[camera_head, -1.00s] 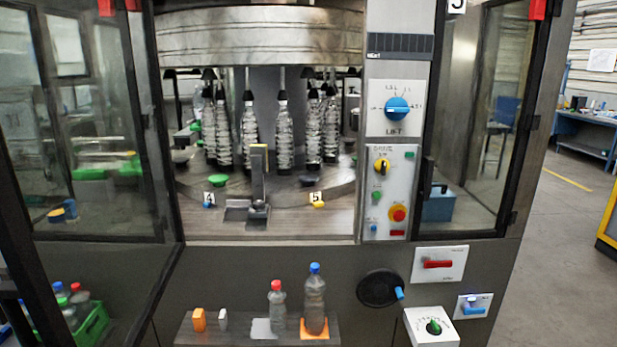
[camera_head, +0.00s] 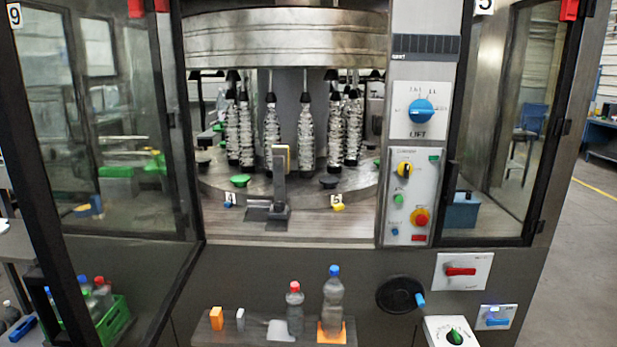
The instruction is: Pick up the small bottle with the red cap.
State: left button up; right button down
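A small gap shows between the two bottles. Neither of my grippers shows in the head view.
A black handwheel (camera_head: 398,294) is to the right of the bottles. A green crate (camera_head: 116,322) with several bottles is at the lower left. Glass doors stand either side.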

aim_at(295, 310)
jog(key=j+z, duration=0.1)
jog(key=j, duration=0.5)
jog(key=j+z, duration=0.1)
jog(key=j, duration=0.55)
jog(key=k+j, duration=0.15)
jog(key=j, duration=0.45)
jog(key=j+z, duration=0.15)
jog(key=j, duration=0.45)
jog(key=k+j+z, duration=0.1)
jog(key=j, duration=0.5)
jog(key=i+l, duration=0.15)
jog(key=l, duration=0.25)
jog(key=i+l, duration=0.1)
jog(key=l, duration=0.3)
jog(key=i+l, duration=0.15)
jog(key=l, duration=0.25)
jog(key=i+l, duration=0.15)
jog(key=l, duration=0.3)
jog(key=i+l, duration=0.1)
jog(key=l, duration=0.3)
